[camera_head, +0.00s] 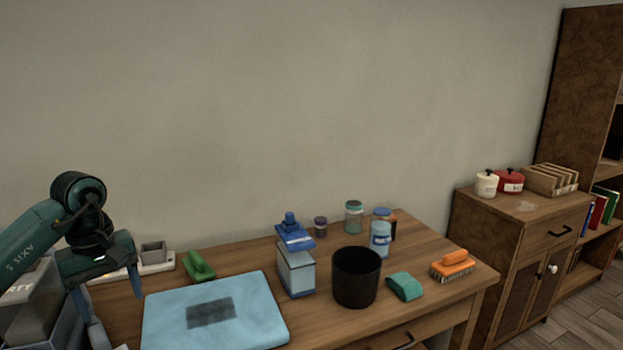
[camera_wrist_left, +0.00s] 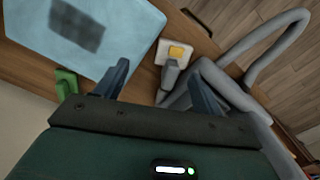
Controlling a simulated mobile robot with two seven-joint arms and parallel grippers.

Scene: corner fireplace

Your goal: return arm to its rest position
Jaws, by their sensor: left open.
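My left gripper (camera_head: 107,294) is open, its two blue fingers apart and pointing down at the left end of the wooden desk. In the wrist view the gripper (camera_wrist_left: 160,88) shows nothing held between its fingers. Part of my teal left arm (camera_head: 32,240) comes in from the left edge. My right gripper is in neither view.
Near the left gripper are a light blue mat (camera_head: 250,300), a green object (camera_head: 198,266) and a grey bin (camera_head: 30,318). A blue-and-white box (camera_head: 297,273), black cup (camera_head: 356,280), jars (camera_head: 353,216), teal sponge (camera_head: 405,286) and orange brush (camera_head: 453,262) stand further right.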

